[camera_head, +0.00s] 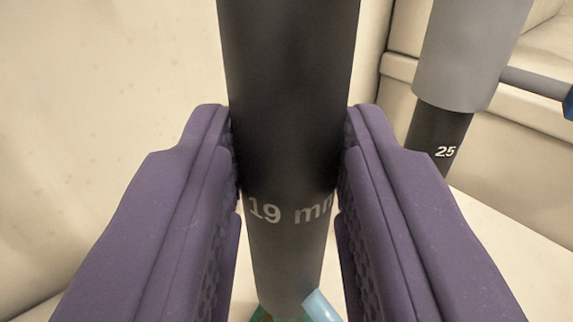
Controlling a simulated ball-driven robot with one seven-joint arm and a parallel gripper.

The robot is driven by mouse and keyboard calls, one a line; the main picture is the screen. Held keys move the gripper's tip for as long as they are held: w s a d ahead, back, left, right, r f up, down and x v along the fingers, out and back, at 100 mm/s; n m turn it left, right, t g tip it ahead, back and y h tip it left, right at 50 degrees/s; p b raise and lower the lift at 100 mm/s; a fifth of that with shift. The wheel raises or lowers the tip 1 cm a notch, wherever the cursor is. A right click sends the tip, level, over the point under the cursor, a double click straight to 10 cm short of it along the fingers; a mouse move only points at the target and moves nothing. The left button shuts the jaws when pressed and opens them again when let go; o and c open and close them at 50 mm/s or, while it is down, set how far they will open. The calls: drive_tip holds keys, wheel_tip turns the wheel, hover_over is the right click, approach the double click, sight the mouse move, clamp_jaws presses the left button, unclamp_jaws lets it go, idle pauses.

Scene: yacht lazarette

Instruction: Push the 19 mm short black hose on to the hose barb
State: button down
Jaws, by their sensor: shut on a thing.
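The black hose (288,90) marked "19 mm" runs from the top of the view down between the fingers. My gripper (290,160) is shut on it, with one purple finger on each side. The hose looks close to upright, and its lower end is near the bottom edge of the view. Something green (262,313) shows just below that end, and a light blue rod-like piece (320,307) is beside it. I cannot make out the hose barb, or whether the hose touches it.
At the right stands a grey cylinder (468,50) above a black section (437,135) marked "25". A thin grey rod (535,82) reaches from near it to a blue piece (569,103) at the right edge. Cream walls (110,90) lie behind.

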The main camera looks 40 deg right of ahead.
sight(287, 273)
drive_tip(key=shift+f+b, duration=1.6)
drive_tip(key=shift+f, duration=0.55)
drive_tip(key=c, duration=0.7)
unclamp_jaws()
drive_tip(key=shift+c, duration=0.2)
